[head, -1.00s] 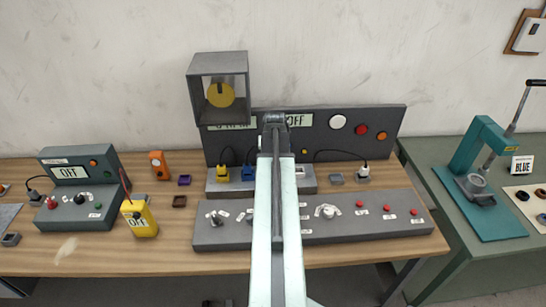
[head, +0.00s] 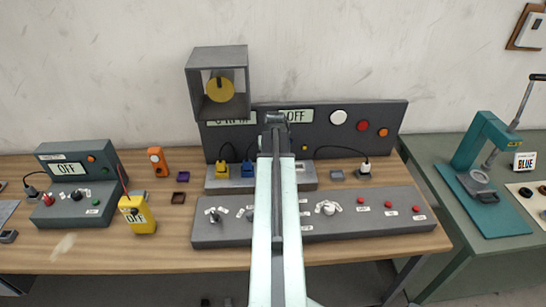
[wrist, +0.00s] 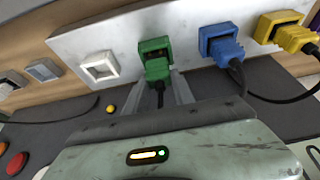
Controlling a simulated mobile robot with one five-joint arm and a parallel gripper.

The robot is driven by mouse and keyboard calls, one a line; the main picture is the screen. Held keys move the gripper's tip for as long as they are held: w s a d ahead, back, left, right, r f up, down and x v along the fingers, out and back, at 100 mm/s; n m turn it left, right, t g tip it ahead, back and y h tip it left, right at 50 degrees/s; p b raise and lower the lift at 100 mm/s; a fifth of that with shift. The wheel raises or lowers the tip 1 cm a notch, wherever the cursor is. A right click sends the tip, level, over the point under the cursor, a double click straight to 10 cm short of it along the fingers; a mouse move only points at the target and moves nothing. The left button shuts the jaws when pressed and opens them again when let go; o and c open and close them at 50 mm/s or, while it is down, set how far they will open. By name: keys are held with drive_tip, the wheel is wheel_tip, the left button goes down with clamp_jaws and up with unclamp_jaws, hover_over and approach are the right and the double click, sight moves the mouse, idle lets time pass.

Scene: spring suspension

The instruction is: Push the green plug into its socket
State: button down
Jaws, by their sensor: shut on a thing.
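In the wrist view the green plug (wrist: 157,70) sits at the mouth of the green-framed socket (wrist: 154,45) on the pale socket block (wrist: 125,48). Its black cable runs back toward my gripper (wrist: 165,88), whose grey fingers are shut on the plug. The plug lines up roughly with the socket; I cannot tell how deep it sits. In the head view my arm hides the green plug and its socket.
Beside it are a blue plug (wrist: 222,46) and a yellow plug (wrist: 290,34) in their sockets, with trailing black cables. An empty white socket (wrist: 99,67) is on the other side. The sloped control panel (head: 350,220) lies in front, and the upright panel (head: 335,132) stands behind.

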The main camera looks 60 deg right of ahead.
drive_tip(key=shift+f+b, duration=0.5)
drive_tip(key=shift+f, duration=0.1)
drive_tip(key=c, duration=1)
unclamp_jaws()
drive_tip(key=p+v, duration=0.7)
drive_tip(key=v, duration=0.1)
drive_tip(key=shift+w, duration=0.15)
